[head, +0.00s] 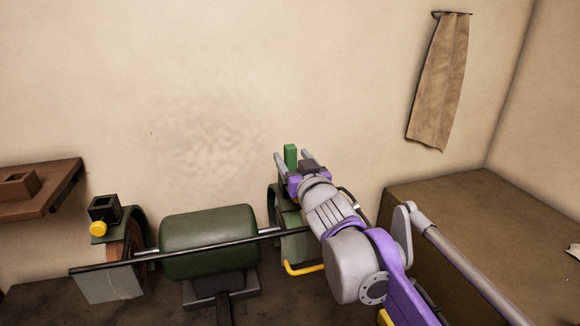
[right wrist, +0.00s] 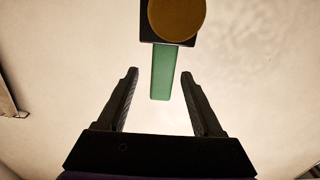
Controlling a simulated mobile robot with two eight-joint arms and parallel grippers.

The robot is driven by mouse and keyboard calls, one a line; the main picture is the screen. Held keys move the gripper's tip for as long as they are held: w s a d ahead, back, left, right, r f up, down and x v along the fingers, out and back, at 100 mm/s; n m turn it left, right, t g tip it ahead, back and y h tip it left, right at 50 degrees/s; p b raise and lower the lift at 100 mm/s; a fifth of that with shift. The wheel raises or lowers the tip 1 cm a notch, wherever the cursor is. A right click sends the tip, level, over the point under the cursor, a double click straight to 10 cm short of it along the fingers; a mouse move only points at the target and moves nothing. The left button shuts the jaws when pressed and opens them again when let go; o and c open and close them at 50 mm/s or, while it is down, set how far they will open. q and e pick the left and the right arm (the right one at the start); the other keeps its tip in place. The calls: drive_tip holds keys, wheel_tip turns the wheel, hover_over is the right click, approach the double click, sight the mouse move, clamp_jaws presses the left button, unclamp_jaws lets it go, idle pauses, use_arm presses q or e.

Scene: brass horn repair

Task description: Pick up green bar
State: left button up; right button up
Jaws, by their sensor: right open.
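The green bar (head: 290,156) stands upright near the right end of the bench grinder, close to my right gripper. In the right wrist view the green bar (right wrist: 162,75) hangs into the space between the open fingers from a dark block with a round brown face. My right gripper (head: 294,162) is open, and its fingers (right wrist: 160,98) lie on either side of the bar's lower end with gaps on both sides. The bar's lower part is hidden by the gripper in the head view. My left gripper is not in view.
A green bench grinder (head: 208,240) with a long dark rod (head: 180,251) across its front stands on the dark bench. A brown shelf (head: 45,196) is at left, a brown cabinet (head: 480,215) at right, and a cloth (head: 440,80) hangs on the wall.

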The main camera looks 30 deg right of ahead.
drive_tip(key=p+x, duration=0.1)
drive_tip(key=x, duration=0.4)
drive_tip(key=shift+a+f, duration=0.15)
drive_tip(key=shift+f, duration=0.05)
drive_tip(key=shift+s, duration=0.25)
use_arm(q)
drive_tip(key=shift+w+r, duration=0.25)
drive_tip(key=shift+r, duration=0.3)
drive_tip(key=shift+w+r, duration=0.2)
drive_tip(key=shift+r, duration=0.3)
use_arm(e)
clamp_jaws()
